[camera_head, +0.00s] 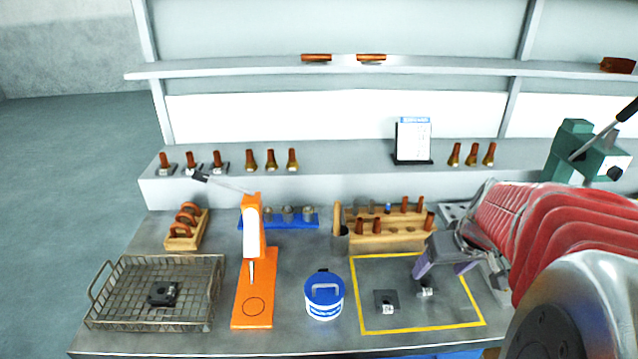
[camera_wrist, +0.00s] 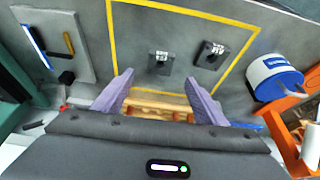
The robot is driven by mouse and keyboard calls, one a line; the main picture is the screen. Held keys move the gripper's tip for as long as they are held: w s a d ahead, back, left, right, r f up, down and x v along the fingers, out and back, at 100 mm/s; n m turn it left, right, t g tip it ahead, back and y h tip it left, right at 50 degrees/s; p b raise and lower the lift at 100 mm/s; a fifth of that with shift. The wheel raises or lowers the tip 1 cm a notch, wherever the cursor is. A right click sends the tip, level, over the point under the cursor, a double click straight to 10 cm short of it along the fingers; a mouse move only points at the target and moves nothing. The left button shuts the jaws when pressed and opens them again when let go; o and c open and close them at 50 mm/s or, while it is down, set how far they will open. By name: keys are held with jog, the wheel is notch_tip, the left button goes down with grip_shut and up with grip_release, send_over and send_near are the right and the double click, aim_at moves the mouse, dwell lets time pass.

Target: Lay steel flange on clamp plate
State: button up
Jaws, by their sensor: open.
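Two small dark grey pieces lie flat inside the yellow-taped square. The left one is a square plate (camera_head: 386,302) with a pale label on its near edge; it also shows in the wrist view (camera_wrist: 207,58). The right one is a smaller piece (camera_head: 427,291), also labelled, and it shows in the wrist view (camera_wrist: 159,66). I cannot tell for certain which is the steel flange and which the clamp plate. A dark part (camera_head: 162,294) lies in the wire basket. My gripper (camera_head: 441,274) is open and empty, above the square near the right piece; its fingers (camera_wrist: 163,82) are spread wide.
The wire basket (camera_head: 208,317) stands at left. An orange stand (camera_head: 250,316) and a blue-lidded tub (camera_head: 324,304) stand left of the yellow square (camera_head: 373,331). A wooden rack (camera_head: 385,240) holding copper-coloured parts stands behind it. The front of the square is clear.

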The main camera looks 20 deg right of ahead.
aim_at(424, 284)
jog(key=shift+x, duration=1.8)
jog(key=shift+x, duration=2.55)
jog(key=c, duration=1.5)
notch_tip(424, 284, up, 10)
